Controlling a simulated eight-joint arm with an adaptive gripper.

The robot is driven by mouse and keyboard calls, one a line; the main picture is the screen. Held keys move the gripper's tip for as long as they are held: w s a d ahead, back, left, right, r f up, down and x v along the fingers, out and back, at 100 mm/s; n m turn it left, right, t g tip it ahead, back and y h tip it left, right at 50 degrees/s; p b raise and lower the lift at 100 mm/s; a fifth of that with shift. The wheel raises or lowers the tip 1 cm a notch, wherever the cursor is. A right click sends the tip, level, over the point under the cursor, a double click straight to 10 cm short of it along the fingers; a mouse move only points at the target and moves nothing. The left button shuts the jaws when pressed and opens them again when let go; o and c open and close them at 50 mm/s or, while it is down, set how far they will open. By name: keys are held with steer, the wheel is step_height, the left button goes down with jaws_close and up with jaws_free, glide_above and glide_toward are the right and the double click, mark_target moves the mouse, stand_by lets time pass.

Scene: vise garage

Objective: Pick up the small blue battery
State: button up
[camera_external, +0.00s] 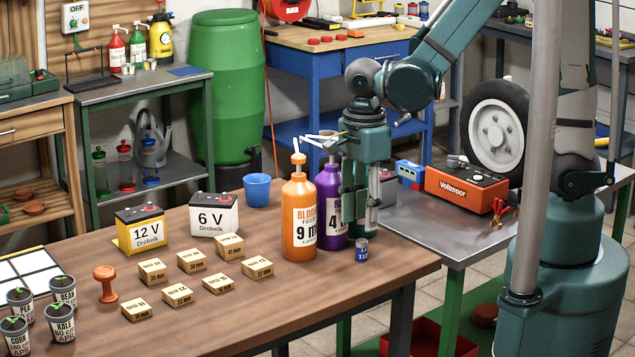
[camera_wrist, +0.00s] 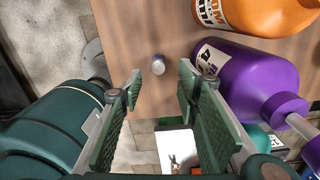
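The small blue battery (camera_external: 362,250) stands upright on the wooden table (camera_external: 400,262), near its right end. It also shows from above in the wrist view (camera_wrist: 158,65), beyond and between my fingertips. My gripper (camera_external: 358,228) points down just above the battery, at its upper left in the external view. In the wrist view my gripper (camera_wrist: 160,85) is open, its two green pads wide apart with nothing between them. Whether the fingertips reach down beside the battery is hard to tell.
A purple bottle (camera_external: 331,200) stands close to my gripper, right beside the right finger in the wrist view. An orange bottle (camera_external: 299,222) stands next to it. A metal bench (camera_external: 440,222) with an orange device (camera_external: 465,187) adjoins the table.

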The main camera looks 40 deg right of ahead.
mark_target(362, 240)
steer(key=shift+f, duration=0.15)
steer(key=shift+f+b, duration=0.35)
steer(key=shift+f, duration=0.8)
steer(key=shift+f, duration=0.1)
steer(key=shift+s+a+f+b, duration=0.15)
steer(key=shift+f+b, duration=0.7)
steer(key=shift+f, duration=1.65)
steer(key=shift+c, duration=0.6)
steer(key=c, duration=0.9)
